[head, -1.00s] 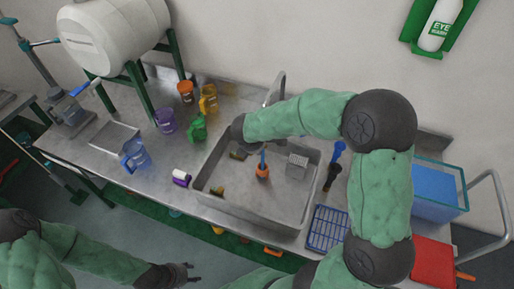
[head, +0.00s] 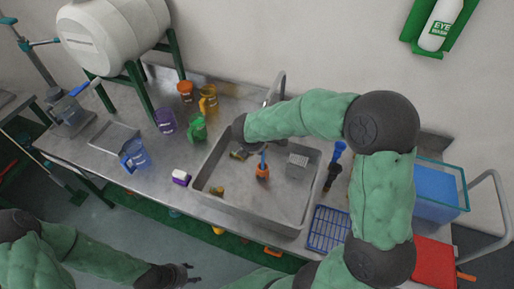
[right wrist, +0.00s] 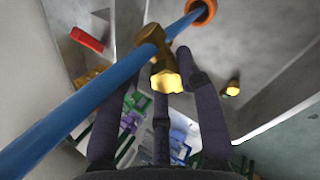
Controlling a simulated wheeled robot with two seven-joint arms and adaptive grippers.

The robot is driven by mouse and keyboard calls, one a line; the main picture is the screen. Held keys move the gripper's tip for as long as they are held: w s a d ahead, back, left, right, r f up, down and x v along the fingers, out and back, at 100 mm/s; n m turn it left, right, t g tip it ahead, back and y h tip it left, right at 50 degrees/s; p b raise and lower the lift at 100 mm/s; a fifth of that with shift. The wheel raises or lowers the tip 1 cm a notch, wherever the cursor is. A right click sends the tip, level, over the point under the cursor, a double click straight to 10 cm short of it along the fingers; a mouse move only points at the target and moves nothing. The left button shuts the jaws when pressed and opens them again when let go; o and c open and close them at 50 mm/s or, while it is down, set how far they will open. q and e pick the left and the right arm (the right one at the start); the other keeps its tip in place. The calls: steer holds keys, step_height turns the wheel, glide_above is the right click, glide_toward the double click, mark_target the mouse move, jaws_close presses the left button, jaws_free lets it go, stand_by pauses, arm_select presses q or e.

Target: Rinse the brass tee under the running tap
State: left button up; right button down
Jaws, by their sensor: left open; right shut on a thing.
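The brass tee (right wrist: 155,55) is between the fingers of my right gripper (right wrist: 150,85), which is shut on it. In the head view the tee (head: 239,154) shows below my right wrist, over the left back part of the sink. A straight blue column (right wrist: 100,90) crosses behind the tee in the right wrist view and ends in an orange ring (right wrist: 203,10). I cannot tell whether tee and column touch. The tap (head: 278,86) rises behind the sink; its mouth is hidden by my right arm. My left gripper (head: 190,274) is open and empty, in front of the counter.
The steel sink (head: 245,212) holds another brass piece (head: 216,191) and a grey perforated block (head: 297,160). Purple (head: 165,121), green (head: 197,128), yellow (head: 208,98) and blue (head: 134,153) mugs stand left. A blue rack (head: 327,230) lies to the right.

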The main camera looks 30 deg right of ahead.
steer(key=shift+a, duration=0.15)
steer(key=s+a+b, duration=0.1)
steer(key=s+a, duration=0.4)
steer(key=s, duration=0.1)
steer(key=shift+b, duration=0.35)
stand_by(0.6)
steer(key=shift+w+a, duration=0.1)
stand_by(1.0)
steer(key=s+a+r+p, duration=0.3)
steer(key=r, duration=0.1)
steer(key=shift+s+a, duration=0.15)
steer(key=shift+s, duration=0.25)
